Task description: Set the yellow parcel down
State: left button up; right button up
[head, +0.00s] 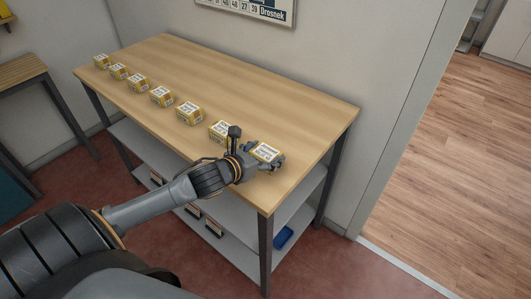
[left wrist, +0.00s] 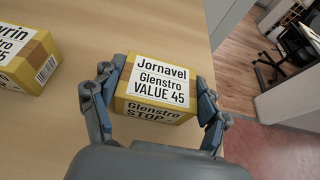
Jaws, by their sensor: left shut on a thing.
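My left gripper (head: 262,160) reaches over the right end of the wooden counter (head: 315,110) in the head view. It is shut on a yellow parcel (head: 266,152) with a white label. In the left wrist view, the parcel (left wrist: 160,88) sits between the two fingers of the left gripper (left wrist: 160,100), one on each side. Its label reads "Jornavel Glenstro VALUE 45". The parcel is upright and at or just above the counter top; I cannot tell whether it touches. My right gripper is not in view.
Several similar yellow parcels stand in a row to the left, the nearest parcel (head: 219,131) close beside my gripper. The counter's right edge is near the held parcel. Behind the row, the counter is clear. A blue thing (head: 284,237) lies on a lower shelf.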

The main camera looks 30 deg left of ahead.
pick_arm(q)
jog(key=shift+f, duration=0.1)
jog(key=o, duration=1.3)
jog(key=v, duration=1.2)
